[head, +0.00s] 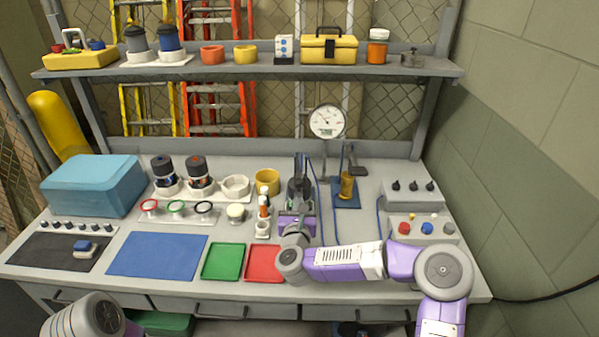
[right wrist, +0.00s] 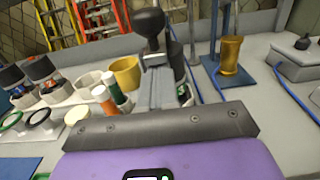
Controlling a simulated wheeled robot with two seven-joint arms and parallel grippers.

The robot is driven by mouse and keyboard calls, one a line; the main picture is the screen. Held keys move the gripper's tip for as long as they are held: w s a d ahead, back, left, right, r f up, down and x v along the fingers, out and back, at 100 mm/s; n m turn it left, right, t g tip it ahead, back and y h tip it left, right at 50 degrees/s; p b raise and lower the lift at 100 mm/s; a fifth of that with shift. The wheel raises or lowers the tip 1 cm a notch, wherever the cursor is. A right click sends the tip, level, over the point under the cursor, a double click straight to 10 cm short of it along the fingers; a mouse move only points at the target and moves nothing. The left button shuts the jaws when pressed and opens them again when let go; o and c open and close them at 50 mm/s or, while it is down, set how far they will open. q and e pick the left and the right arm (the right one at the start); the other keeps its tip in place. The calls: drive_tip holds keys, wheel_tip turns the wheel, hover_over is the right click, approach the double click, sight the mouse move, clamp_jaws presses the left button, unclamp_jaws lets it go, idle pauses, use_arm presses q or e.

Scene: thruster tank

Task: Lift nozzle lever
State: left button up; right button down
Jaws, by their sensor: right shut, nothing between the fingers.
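My right gripper (head: 298,188) reaches away from me over the back middle of the bench; its fingers are shut and empty. In the right wrist view the shut fingers (right wrist: 158,88) stand upright in the middle. A dark, rounded knob (right wrist: 150,24), which looks like the lever's end, shows just beyond and above the fingertips. I cannot tell whether they touch. Below it, the lever and nozzle are largely hidden by the gripper; dark upright parts (head: 301,164) show in the head view. My left gripper is out of view.
A brass cylinder (head: 347,186) on a blue base stands to the right, with blue hoses near it. A gauge (head: 326,121) stands behind. A yellow cup (head: 267,182) and small bottles (right wrist: 110,97) are close on the left. Green (head: 222,262) and red trays lie in front.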

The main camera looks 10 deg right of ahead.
sight(298, 187)
drive_tip(key=shift+r, duration=0.1)
idle(0.5)
wheel_tip(298, 187, up, 4)
drive_tip(key=shift+w+r+p, duration=0.1)
drive_tip(key=shift+w+p, duration=0.05)
drive_tip(key=shift+p, duration=0.75)
drive_tip(key=r+p, duration=0.1)
drive_tip(key=r, duration=0.1)
drive_tip(key=w+r+p, duration=0.1)
drive_tip(key=r, duration=0.1)
drive_tip(key=shift+d, duration=0.15)
drive_tip(key=w+d+r+p, duration=0.2)
drive_tip(key=w+r+p, duration=0.3)
drive_tip(key=w, duration=0.3)
drive_tip(key=w+d+r+p, duration=0.1)
drive_tip(key=w+r+p, duration=0.4)
drive_tip(key=w, duration=0.3)
drive_tip(key=shift+d+r, duration=0.4)
drive_tip(key=shift+r, duration=0.4)
